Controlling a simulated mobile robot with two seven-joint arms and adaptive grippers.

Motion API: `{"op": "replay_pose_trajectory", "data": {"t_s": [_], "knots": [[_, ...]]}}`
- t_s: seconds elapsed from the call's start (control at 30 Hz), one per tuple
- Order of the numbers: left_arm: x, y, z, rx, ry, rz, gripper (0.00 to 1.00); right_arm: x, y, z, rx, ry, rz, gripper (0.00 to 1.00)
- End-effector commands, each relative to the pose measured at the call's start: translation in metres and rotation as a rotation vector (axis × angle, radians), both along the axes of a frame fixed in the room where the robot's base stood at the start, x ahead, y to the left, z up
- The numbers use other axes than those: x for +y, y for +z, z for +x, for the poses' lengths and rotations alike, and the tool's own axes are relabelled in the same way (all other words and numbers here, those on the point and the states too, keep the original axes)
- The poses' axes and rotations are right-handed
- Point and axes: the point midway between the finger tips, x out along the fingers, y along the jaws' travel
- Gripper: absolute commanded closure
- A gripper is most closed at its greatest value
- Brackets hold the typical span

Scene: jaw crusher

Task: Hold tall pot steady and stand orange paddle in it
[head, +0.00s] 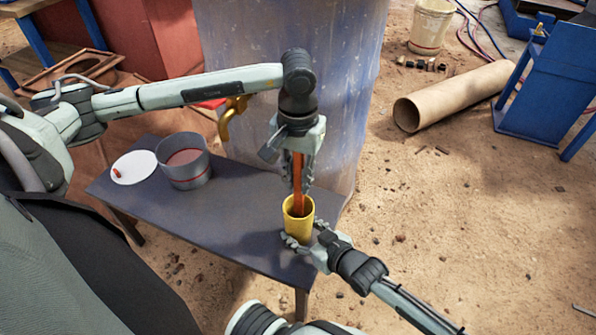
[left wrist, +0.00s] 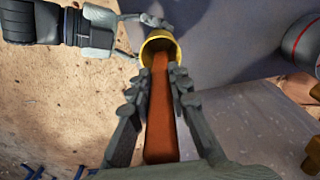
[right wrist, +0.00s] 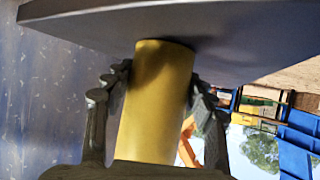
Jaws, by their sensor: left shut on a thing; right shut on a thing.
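The tall yellow pot (head: 299,222) stands upright near the right end of the dark table. My right gripper (head: 307,240) is shut around the pot's side from the right; the right wrist view shows the pot (right wrist: 157,105) between its fingers. My left gripper (head: 300,184) is above the pot, pointing down, shut on the orange paddle (head: 298,172). The paddle hangs nearly upright. In the left wrist view, the paddle (left wrist: 161,115) runs between the fingers to the mouth of the pot (left wrist: 159,44), its lower end inside the rim. How deep it reaches is hidden.
On the table (head: 235,205), a grey pot (head: 184,162) and a white disc (head: 134,167) with a small orange piece stand to the left. A large translucent bluish column (head: 335,90) rises behind the table. A cardboard tube (head: 452,95) lies on the sandy ground.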

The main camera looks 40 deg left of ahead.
Motion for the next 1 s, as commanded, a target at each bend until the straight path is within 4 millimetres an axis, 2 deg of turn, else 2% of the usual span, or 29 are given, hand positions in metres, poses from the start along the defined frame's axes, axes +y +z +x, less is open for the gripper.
{"op": "replay_pose_trajectory", "data": {"t_s": [0.8,1.0], "knots": [[0.000,-0.050,0.000,0.002,-0.001,-0.001,1.00,0.000,0.000,0.000,0.000,0.000,0.000,0.60],[0.000,-0.056,0.000,0.001,-0.002,0.000,1.00,0.000,0.000,0.000,0.000,0.000,0.000,0.60]]}}
